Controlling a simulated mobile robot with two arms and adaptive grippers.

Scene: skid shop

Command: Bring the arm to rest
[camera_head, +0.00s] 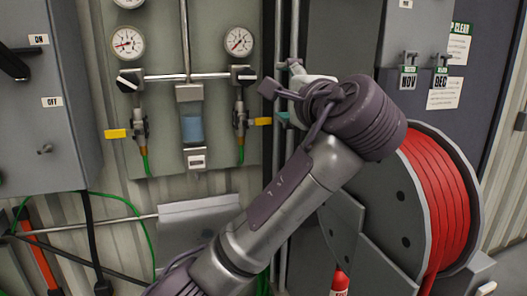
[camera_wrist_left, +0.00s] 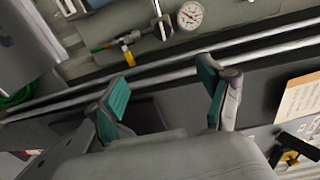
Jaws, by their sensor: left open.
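My left arm (camera_head: 285,195) reaches up from the bottom of the head view, its wrist in front of the wall pipes and the hose reel. My left gripper (camera_head: 287,92) is mostly hidden behind the wrist there. In the left wrist view, the left gripper (camera_wrist_left: 165,88) is open, its two teal-padded fingers wide apart with nothing between them. Vertical pipes (camera_head: 282,225) pass behind the gripper; whether it touches them I cannot tell. My right gripper is in neither view.
A gauge panel (camera_head: 222,100) with yellow-handled valves is left of the wrist. A grey switch box (camera_head: 45,110) stands farther left. A red hose reel (camera_head: 440,200) is close at the right of the arm. Green hoses and cables hang at lower left.

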